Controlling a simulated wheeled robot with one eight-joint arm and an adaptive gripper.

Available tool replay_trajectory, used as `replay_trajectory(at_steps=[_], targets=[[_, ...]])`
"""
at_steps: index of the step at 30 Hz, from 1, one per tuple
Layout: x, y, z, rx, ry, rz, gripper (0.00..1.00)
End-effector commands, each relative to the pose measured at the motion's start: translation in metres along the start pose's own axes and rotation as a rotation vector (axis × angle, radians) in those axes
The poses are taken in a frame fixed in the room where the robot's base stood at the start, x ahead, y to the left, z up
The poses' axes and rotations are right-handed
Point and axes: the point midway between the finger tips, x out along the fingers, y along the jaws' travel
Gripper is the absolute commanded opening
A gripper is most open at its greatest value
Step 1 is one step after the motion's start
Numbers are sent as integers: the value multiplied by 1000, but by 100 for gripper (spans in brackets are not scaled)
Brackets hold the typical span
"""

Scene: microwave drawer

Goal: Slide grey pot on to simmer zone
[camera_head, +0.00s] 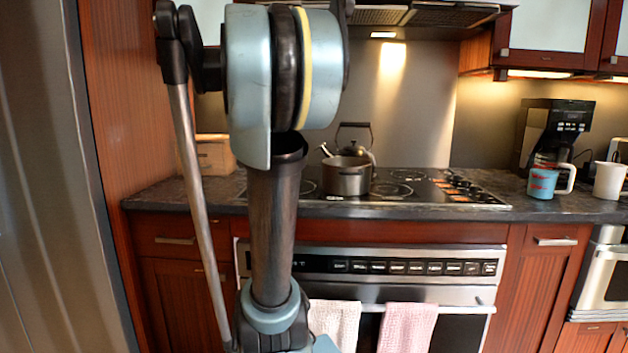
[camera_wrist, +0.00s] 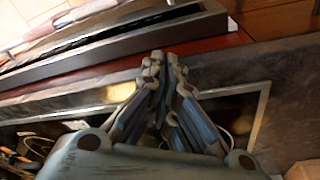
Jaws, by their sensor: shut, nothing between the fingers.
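The grey pot (camera_head: 347,180) stands upright on the front part of the black cooktop (camera_head: 430,191), left of its middle. Several burner rings show on the cooktop; I cannot tell which is the simmer zone. In the wrist view, my gripper (camera_wrist: 163,62) is shut and empty, with its fingertips over the counter strip near the cooktop's metal edge (camera_wrist: 262,112). The pot cannot be made out in the wrist view. In the head view, my arm stands left of the pot and the fingertips are not visible.
A kettle (camera_head: 358,151) stands close behind the pot. The cooktop right of the pot is clear up to the knobs (camera_head: 462,186). Towels (camera_head: 407,325) hang on the oven handle.

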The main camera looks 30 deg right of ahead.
Motion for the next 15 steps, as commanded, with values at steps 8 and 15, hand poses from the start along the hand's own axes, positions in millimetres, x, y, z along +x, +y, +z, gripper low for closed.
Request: replay_trajectory(at_steps=[8,15], targets=[[-40,-24,-102,424,24,87,0],[-58,-34,-181,755,62,151,0]])
